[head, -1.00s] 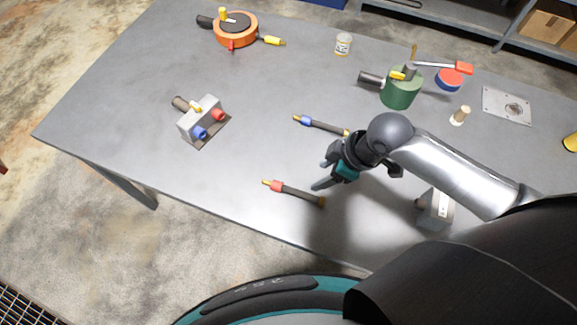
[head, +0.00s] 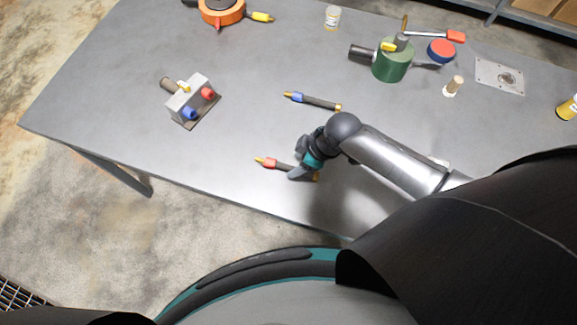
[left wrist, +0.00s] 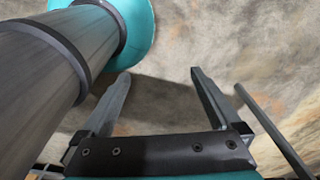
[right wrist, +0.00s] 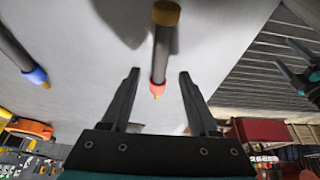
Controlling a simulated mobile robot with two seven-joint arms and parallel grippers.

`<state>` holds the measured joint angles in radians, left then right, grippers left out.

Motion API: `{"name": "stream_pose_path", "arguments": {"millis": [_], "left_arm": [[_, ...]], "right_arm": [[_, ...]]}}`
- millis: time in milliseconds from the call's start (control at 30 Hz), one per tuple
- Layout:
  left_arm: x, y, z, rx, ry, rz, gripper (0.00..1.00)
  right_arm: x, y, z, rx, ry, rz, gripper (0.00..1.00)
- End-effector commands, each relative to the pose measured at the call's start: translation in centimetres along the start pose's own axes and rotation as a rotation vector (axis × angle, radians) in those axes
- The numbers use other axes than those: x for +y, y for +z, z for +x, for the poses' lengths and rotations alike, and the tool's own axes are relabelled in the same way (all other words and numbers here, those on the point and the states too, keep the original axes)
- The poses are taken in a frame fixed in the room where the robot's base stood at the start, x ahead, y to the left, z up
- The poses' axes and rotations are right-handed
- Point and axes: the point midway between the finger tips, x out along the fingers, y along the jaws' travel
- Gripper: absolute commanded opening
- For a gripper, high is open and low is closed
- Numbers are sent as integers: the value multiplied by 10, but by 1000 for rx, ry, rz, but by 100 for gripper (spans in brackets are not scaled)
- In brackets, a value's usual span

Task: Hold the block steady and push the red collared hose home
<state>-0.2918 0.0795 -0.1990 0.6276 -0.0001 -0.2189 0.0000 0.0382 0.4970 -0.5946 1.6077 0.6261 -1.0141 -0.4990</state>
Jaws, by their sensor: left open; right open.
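The grey block (head: 186,98) sits on a dark plate at the left of the table, with a red and a blue port facing front right. The red collared hose (head: 283,166) lies near the table's front edge, its red collar toward the left. My right gripper (head: 303,172) is open just over the hose's right part. In the right wrist view the hose (right wrist: 160,58) shows between the open fingers (right wrist: 160,74), red collar toward the palm; contact cannot be told. My left gripper (left wrist: 160,74) is open and empty above the concrete floor.
A blue collared hose (head: 318,102) lies behind the right gripper. A green cylinder (head: 391,66), a blue-and-red disc (head: 441,50), a metal plate (head: 499,76) and an orange reel (head: 222,12) stand farther back. The table (head: 230,120) is clear between the block and both hoses.

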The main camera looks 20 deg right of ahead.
Motion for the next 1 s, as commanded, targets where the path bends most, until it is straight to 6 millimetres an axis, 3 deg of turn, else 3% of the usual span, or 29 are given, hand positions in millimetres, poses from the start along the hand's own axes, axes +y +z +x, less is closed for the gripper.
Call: {"name": "stream_pose_path", "arguments": {"millis": [300, 633, 1000], "left_arm": [[1, 12, 6, -18, 1, 0, 97], [1, 12, 6, -19, 2, 1, 97], [1, 12, 6, -19, 2, 2, 97]], "right_arm": [[0, -1, 37, 0, -1, 1, 61], [0, -1, 41, 0, 0, -1, 61], [0, -1, 41, 0, 0, 0, 20]]}}
